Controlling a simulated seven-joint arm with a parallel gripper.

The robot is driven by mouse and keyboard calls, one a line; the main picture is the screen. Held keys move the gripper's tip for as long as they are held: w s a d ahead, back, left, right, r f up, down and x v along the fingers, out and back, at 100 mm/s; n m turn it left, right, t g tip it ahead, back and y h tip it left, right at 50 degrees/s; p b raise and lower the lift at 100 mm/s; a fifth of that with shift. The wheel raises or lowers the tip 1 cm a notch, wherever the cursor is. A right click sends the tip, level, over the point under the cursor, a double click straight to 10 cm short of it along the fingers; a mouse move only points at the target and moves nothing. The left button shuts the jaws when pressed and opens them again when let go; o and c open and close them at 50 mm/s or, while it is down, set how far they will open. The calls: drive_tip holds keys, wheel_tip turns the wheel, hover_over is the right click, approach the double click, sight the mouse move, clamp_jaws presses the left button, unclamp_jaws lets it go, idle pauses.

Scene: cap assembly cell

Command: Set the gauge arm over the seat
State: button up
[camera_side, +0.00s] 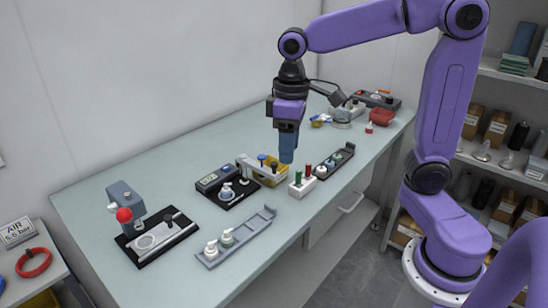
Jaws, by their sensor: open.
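My gripper (287,158) hangs above the middle of the bench, pointing down, with blue fingers and nothing visible in it. By its look it is open, though the gap between the fingers is hard to see from here. Below and left of it, a black-based station (230,201) carries a dark box with a small display (208,179) and a round white part (226,191) beside it. This looks like the gauge station. The gauge arm and the seat are too small to tell apart. My gripper is clear of the station and touches nothing.
A press with a red ball knob (124,215) stands at left. A grey rail (258,229) with white caps lies in front. A yellow bin (275,172) and a white block with red and green pegs (302,183) are near my gripper. The bench's back left is clear.

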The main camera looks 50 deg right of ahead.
sight(274, 163)
drive_tip(key=w+d+r+m, duration=0.5)
drive_tip(key=w+d, duration=0.4)
drive_tip(key=w, duration=0.3)
wheel_tip(274, 163, down, 18)
drive_tip(key=shift+s+r, duration=0.15)
drive_tip(key=shift+r, duration=0.05)
clamp_jaws()
